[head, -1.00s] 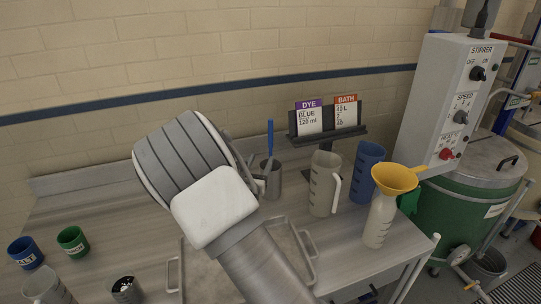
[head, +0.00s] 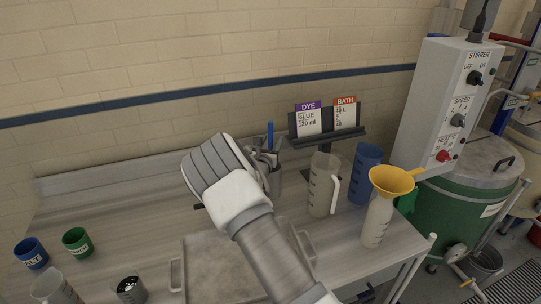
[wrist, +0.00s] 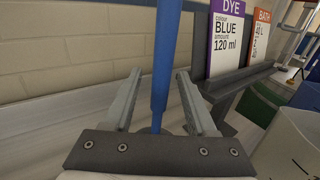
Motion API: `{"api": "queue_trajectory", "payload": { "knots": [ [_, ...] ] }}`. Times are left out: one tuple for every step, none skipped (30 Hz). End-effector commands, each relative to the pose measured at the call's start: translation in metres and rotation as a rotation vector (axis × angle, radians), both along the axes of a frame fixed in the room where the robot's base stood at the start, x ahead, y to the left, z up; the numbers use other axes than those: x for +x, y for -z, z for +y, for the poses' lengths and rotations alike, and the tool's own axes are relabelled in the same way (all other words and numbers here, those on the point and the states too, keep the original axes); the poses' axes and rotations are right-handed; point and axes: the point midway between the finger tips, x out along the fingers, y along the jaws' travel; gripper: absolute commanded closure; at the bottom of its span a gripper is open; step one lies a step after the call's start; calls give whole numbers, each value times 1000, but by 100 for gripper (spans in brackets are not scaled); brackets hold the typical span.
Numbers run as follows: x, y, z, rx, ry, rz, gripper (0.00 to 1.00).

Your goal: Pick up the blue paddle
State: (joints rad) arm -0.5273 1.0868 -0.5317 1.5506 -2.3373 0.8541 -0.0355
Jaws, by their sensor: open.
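The blue paddle (head: 270,135) stands upright in a grey metal pot (head: 275,182) near the back of the table, its handle rising above the rim. In the wrist view the blue handle (wrist: 161,70) runs upright between my two fingers. My gripper (wrist: 157,95) is open, one finger on each side of the handle, with gaps showing. In the head view my gripper (head: 262,158) is beside the handle, above the pot, and my wrist hides part of the pot. The lower end of the paddle is hidden.
Right of the pot stand a card holder (head: 328,137), a grey jug (head: 322,185), a blue jug (head: 366,172) and a bottle with a yellow funnel (head: 391,180). A metal tray (head: 215,290) lies in front. Cups (head: 77,241) stand at the left.

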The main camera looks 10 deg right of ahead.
Motion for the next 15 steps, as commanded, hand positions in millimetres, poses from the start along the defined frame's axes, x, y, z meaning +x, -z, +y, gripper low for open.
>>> {"api": "queue_trajectory", "payload": {
  "knots": [
    [5, -1, -3, 0, 0, -1, 43],
    [8, -1, -3, 0, 0, 0, 43],
    [11, -1, -4, 0, 0, -1, 43],
    [12, -1, -5, 0, 0, -1, 43],
    [13, -1, -5, 0, 0, -1, 43],
    [14, -1, -6, 0, 0, -1, 43],
    [15, -1, -6, 1, 0, -1, 43],
    [15, -1, -6, 1, 0, -1, 43],
    [15, 0, -6, 1, 0, -1, 43],
    [15, 0, -6, 1, 0, -1, 43],
    [15, 0, -6, 1, 0, -1, 43],
    [15, 0, -6, 1, 0, -1, 43],
    [15, 0, -6, 1, 0, -1, 43],
    [15, 0, -6, 1, 0, -1, 48],
    [15, 0, -6, 1, 0, -1, 56]
  ]
}}
